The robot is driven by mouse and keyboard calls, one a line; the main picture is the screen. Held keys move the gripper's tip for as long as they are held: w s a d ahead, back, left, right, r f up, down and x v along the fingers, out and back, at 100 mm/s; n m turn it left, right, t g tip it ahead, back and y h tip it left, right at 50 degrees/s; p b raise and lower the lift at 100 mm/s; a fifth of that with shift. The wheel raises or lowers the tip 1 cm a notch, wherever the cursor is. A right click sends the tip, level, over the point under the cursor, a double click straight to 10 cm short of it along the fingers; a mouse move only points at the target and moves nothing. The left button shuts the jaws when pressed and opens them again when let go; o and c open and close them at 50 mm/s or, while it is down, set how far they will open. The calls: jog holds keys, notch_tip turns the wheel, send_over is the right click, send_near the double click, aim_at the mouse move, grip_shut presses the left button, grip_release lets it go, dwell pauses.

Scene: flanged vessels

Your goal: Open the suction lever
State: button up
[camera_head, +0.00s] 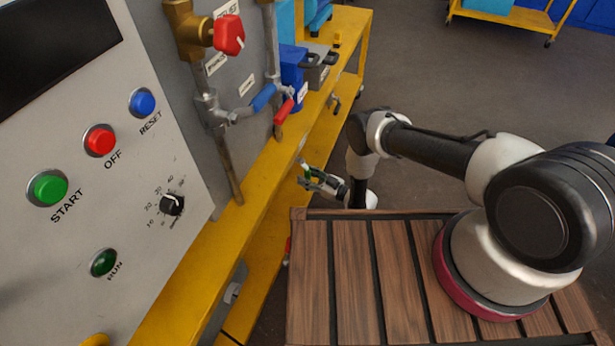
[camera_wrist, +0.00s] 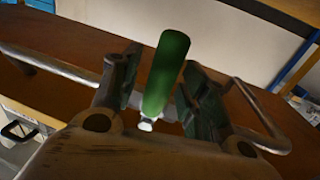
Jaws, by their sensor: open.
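A green handle (camera_wrist: 166,70) stands between the two spread fingers of my gripper (camera_wrist: 160,78) in the wrist view; its lower end joins a small bright metal stem. The fingers are open on either side of it, and I cannot tell if either touches it. No label on this handle can be read. In the head view my gripper (camera_head: 314,180) is small, beside the yellow bench's edge, and the green handle is hard to make out there. A blue-handled lever (camera_head: 263,97) and a red-handled lever (camera_head: 284,111) sit on the pipes above and left of my gripper.
The control panel (camera_head: 120,215) with coloured buttons fills the left. A red knob (camera_head: 229,35) is on the brass valve. The yellow bench (camera_head: 262,180) runs along the pipes, with a blue box (camera_head: 291,65) farther back. Open floor (camera_head: 430,85) lies behind my arm.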

grip_shut()
jog(key=shift+w, duration=0.1)
dwell(0.3)
jog(key=w+d+r+n+g+y, duration=0.2)
jog(key=w+r+n, duration=0.5)
jog(key=n, duration=1.3)
jog(key=shift+d+r+y, duration=0.35)
jog(key=shift+r+y, duration=0.1)
jog(key=shift+y, duration=0.35)
jog(key=shift+w, duration=0.1)
grip_release()
